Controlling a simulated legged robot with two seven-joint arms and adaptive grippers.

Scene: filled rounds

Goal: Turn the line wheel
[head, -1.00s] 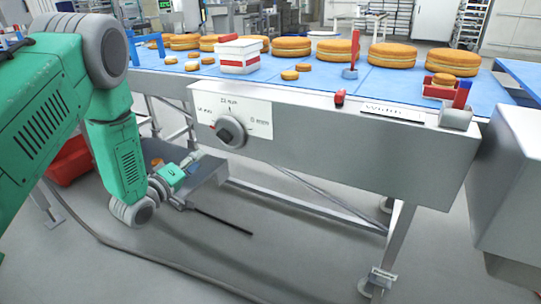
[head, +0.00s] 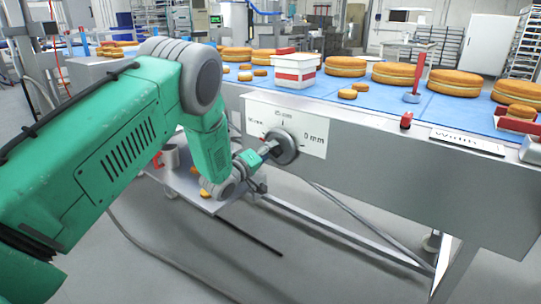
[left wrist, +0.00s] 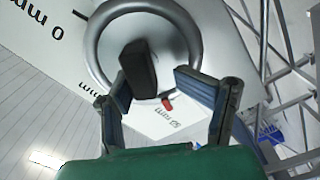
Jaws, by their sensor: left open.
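The line wheel (head: 287,146) is a grey round knob on a white dial plate (head: 314,131) on the conveyor's front side. The plate has mm marks, with 0 mm at its right. In the left wrist view the wheel (left wrist: 98,38) is a grey disc with a black raised grip (left wrist: 137,68) and a small red mark. My left gripper (head: 266,151) is right in front of the wheel. In the left wrist view its open fingers (left wrist: 158,88) stand on either side of the grip's near end; I cannot tell whether they touch it. My right gripper is out of view.
Filled rounds (head: 346,66) and a red-and-white tub (head: 295,71) stand on the blue conveyor belt (head: 381,99). A red button (head: 406,120) sits right of the dial. A low metal shelf (head: 205,203) with a mug is below. The floor in front is mostly clear.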

